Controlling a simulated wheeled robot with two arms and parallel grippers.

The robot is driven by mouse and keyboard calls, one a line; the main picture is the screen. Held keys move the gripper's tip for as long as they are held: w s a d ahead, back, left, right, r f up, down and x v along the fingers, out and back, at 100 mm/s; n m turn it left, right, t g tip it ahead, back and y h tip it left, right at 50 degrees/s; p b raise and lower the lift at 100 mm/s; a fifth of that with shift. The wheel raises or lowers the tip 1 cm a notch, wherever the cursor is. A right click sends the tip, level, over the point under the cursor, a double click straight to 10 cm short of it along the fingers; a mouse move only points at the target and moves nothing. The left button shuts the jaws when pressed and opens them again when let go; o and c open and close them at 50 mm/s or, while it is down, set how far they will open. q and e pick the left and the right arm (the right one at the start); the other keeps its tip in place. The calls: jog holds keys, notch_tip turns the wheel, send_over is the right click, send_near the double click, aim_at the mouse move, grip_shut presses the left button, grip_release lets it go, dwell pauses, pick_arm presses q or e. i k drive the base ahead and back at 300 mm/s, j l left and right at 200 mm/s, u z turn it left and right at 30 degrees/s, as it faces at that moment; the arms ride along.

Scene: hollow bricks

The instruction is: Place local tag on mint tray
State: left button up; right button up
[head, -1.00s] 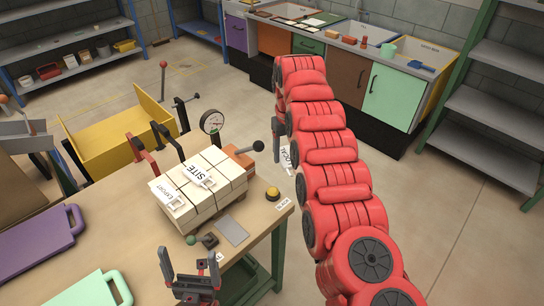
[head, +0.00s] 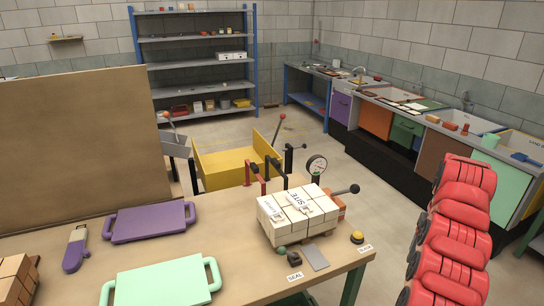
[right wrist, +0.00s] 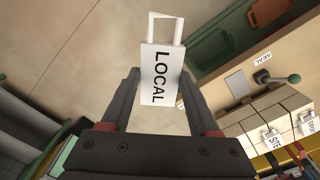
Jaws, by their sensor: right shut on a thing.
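The local tag (right wrist: 161,82) is a white tag with black LOCAL lettering and a square loop at one end. My right gripper (right wrist: 160,90) is shut on it in the right wrist view and holds it over the floor, beside the table. In the head view the right arm shows at the right edge, but its gripper and the tag are out of frame. The mint tray (head: 163,286) lies on the table at the bottom of the head view, its handles at left and right, and its visible surface is bare. My left gripper is not in view.
A stack of pale bricks (head: 298,219) carries a SITE tag (head: 302,201) and another tag. A gauge (head: 316,165) and clamps stand behind it. Table between purple tray and stack is clear.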

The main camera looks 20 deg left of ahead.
aim_at(151, 288)
jog(key=i+u, duration=0.1)
jog(key=u, duration=0.4)
jog(key=l+u, duration=0.15)
jog(key=u, duration=0.35)
jog(key=l+u, duration=0.15)
jog(key=u, duration=0.35)
jog(key=i, duration=0.05)
